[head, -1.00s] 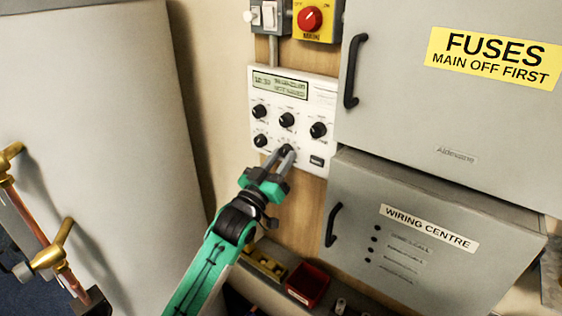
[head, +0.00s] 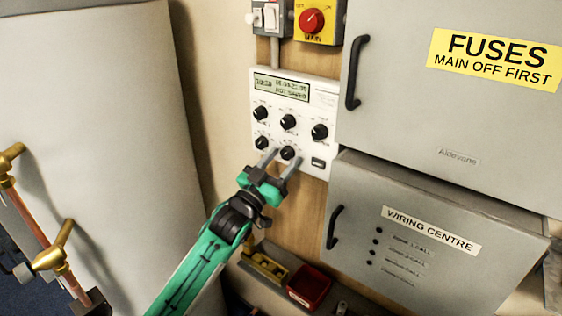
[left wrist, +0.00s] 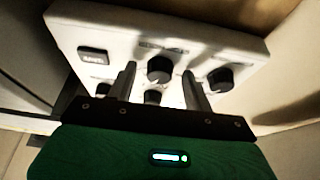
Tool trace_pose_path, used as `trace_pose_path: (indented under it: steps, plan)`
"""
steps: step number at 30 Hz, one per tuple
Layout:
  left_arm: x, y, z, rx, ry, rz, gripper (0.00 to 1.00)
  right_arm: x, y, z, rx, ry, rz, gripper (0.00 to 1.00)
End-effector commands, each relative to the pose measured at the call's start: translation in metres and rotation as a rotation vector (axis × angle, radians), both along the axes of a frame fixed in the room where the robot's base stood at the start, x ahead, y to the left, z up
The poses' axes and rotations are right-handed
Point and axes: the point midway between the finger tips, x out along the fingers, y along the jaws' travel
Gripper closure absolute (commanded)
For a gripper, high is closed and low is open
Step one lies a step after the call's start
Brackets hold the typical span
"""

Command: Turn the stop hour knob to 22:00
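The white timer panel (head: 325,106) on the wall carries several black knobs and a lit display (head: 281,88). The display's small text is hard to read; its lower line looks like "NOT SAVED". The knob labels are too small to read, so I cannot tell by label which is the stop hour knob. My left gripper (head: 282,159) is open, its fingertips on either side of the lower middle knob (head: 288,153). In the left wrist view this knob (left wrist: 160,69) shows between the parted fingers, with gaps on both sides. My right gripper is out of view.
A dark button (head: 318,162) sits right of the knob, and the lower left knob (head: 262,142) is close on the other side. The grey wiring centre box (head: 430,215) and fuse box (head: 440,110) stand out at right. A red tray (head: 309,287) lies below.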

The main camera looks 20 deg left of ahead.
Motion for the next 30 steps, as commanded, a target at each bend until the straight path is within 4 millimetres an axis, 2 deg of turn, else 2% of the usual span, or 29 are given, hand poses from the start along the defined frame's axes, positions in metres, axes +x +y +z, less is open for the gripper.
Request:
trace_pose_path:
  steps: [8,13,26,30]
  plan:
    - [-0.001,0.000,-0.001,-0.001,0.000,0.000,0.49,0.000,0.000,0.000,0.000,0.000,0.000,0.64]
    - [-0.011,0.004,-0.008,0.000,0.002,0.000,0.49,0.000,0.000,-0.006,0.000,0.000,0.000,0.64]
    - [-0.082,0.030,-0.041,0.001,0.003,0.000,0.49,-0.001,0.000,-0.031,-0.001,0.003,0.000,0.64]
    - [-0.101,0.037,-0.048,0.002,0.002,0.000,0.49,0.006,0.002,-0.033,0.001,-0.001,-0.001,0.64]
